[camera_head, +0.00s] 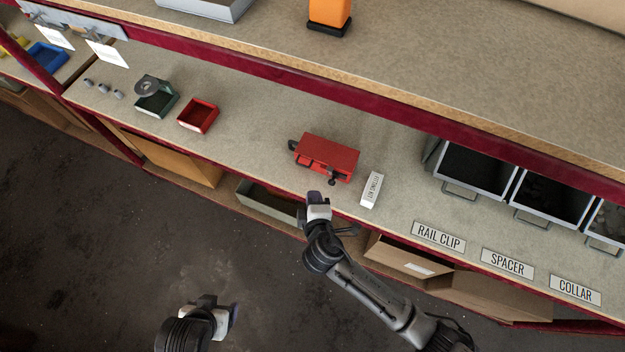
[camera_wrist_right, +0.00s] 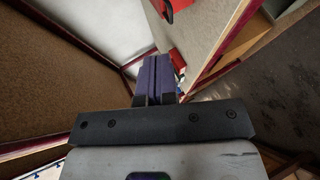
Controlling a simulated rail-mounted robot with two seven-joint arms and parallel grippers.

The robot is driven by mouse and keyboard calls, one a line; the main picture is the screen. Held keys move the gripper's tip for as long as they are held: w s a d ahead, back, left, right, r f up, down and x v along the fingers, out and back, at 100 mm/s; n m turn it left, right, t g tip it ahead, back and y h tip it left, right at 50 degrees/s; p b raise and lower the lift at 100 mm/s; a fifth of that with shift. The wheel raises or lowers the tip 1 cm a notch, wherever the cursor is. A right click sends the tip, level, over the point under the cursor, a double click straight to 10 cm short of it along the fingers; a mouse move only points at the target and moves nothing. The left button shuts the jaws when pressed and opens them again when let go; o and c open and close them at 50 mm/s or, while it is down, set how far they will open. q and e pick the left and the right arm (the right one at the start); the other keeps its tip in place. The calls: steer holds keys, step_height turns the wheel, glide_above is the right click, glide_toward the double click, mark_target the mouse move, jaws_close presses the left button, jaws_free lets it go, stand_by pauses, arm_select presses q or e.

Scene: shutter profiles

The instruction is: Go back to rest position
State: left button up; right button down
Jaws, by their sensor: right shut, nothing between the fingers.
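My right gripper (camera_head: 317,198) is in front of the lower shelf's front edge, a little below the red box (camera_head: 327,155) in the head view. It is empty, and its purple fingertips (camera_wrist_right: 157,78) are pressed together in the right wrist view. My left gripper (camera_head: 222,308) is low in the head view, over the dark floor and away from the shelf. Its fingers are too small and turned to show whether they are open.
A white labelled carton (camera_head: 372,190) lies right of the red box. A red tray (camera_head: 198,116) and a green tray (camera_head: 156,98) stand at left. Grey bins (camera_head: 475,170) line the right. Open cardboard boxes (camera_head: 405,258) sit below the shelf. The floor (camera_head: 90,260) is clear.

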steer(key=s+d+r+m+g, duration=0.65)
steer(key=s+d+m, duration=0.25)
steer(key=d+m, duration=0.25)
steer(key=s+d+f+m+g, duration=0.2)
steer(key=s+d+f, duration=0.2)
steer(key=s, duration=0.4)
steer(key=s+d+f+m+g, duration=0.1)
steer(key=s+d+f+g, duration=0.2)
steer(key=s, duration=0.5)
step_height(320, 180, up, 25)
steer(key=t+p, duration=0.1)
steer(key=p, duration=2.4)
steer(key=shift+d+h, duration=0.25)
steer(key=shift+h, duration=0.05)
steer(key=shift+f+t, duration=0.1)
steer(key=shift+t, duration=0.15)
